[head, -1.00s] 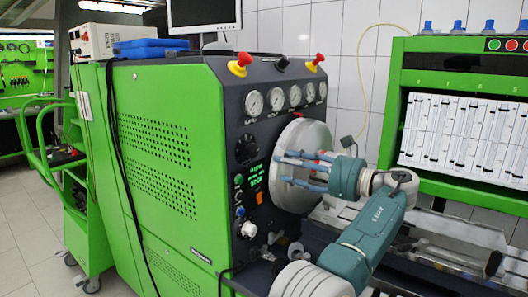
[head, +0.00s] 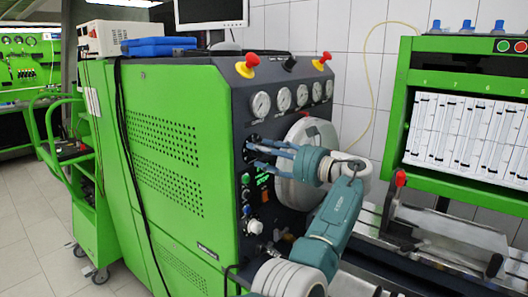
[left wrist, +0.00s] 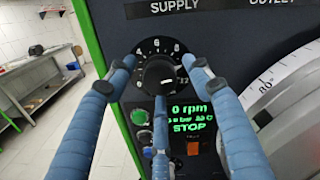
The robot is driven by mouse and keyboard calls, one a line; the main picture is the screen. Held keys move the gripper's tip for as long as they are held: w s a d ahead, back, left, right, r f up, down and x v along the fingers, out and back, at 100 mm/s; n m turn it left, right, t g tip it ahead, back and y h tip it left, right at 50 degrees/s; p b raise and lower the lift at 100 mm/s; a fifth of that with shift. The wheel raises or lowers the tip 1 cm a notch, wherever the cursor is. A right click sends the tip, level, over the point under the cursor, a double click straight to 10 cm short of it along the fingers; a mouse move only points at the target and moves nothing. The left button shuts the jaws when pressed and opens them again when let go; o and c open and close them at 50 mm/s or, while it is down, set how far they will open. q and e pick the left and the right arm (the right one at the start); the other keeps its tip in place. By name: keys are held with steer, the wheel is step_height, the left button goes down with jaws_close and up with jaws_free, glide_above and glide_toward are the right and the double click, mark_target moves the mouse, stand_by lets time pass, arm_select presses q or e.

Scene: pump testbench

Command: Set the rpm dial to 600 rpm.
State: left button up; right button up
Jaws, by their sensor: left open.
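The rpm dial (left wrist: 158,75) is a round black knob with a numbered scale on the dark panel, seen in the left wrist view. Its small white mark appears to point right; the exact setting is unclear. The display (left wrist: 190,118) below it reads 0 rpm and STOP in green. My left gripper (left wrist: 163,85) is open, with its three blue fingers spread around the dial: one on each side and one below. I cannot tell whether they touch it. In the head view, the fingers of my left gripper (head: 265,150) partly hide the dial. My right gripper is not in view.
A silver disc (head: 308,135) sits right of the dial, close to the gripper. Gauges (head: 283,98) and red-yellow emergency knobs (head: 246,67) are above. Green and blue buttons (left wrist: 142,138) and an orange switch (left wrist: 192,148) lie close below the dial.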

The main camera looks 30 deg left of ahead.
arm_select(q)
steer(key=c, duration=1.1)
steer(key=shift+n, duration=0.3)
steer(key=shift+c, duration=0.2)
steer(key=shift+n+b, duration=3.35)
steer(key=shift+n, duration=4.05)
steer(key=o, duration=1.1)
